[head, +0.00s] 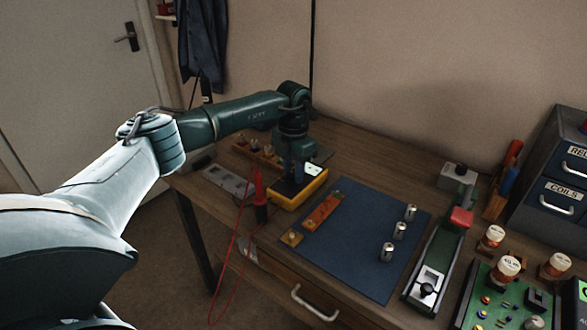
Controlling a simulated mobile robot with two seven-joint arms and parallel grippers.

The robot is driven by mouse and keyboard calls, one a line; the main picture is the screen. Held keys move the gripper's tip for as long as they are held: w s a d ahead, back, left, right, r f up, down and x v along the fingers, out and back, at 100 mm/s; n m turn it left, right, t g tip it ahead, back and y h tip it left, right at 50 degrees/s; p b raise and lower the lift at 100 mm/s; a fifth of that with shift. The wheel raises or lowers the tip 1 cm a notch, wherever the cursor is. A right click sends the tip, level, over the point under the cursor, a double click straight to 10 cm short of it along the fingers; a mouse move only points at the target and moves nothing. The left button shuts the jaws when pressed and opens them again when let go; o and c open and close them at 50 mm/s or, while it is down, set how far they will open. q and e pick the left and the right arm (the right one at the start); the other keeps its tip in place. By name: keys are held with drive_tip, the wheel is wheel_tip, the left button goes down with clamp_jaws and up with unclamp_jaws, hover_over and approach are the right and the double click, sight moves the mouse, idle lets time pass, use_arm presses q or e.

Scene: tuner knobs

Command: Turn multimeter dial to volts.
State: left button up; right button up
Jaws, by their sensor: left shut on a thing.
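The yellow multimeter (307,191) lies on the wooden workbench, at the left edge of the blue mat. Its screen shows pale at its far right. My left arm reaches in from the left and bends down over it. My left gripper (287,182) points down at the meter's face and is shut on the dial. The dial itself is hidden by the gripper, so its pointer and markings cannot be read. My right gripper is not in view.
A red probe (260,195) with a hanging red lead stands left of the meter. The blue mat (355,244) holds an orange strip (322,211) and three silver cylinders (387,252). A green-based device (437,250), jars and a drawer cabinet (560,165) stand at the right.

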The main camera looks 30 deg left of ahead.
sight(293, 174)
use_arm(q)
drive_tip(key=shift+m, duration=0.6)
drive_tip(key=o, duration=1)
wheel_tip(293, 174, up, 13)
drive_tip(key=shift+r, duration=0.15)
idle(0.4)
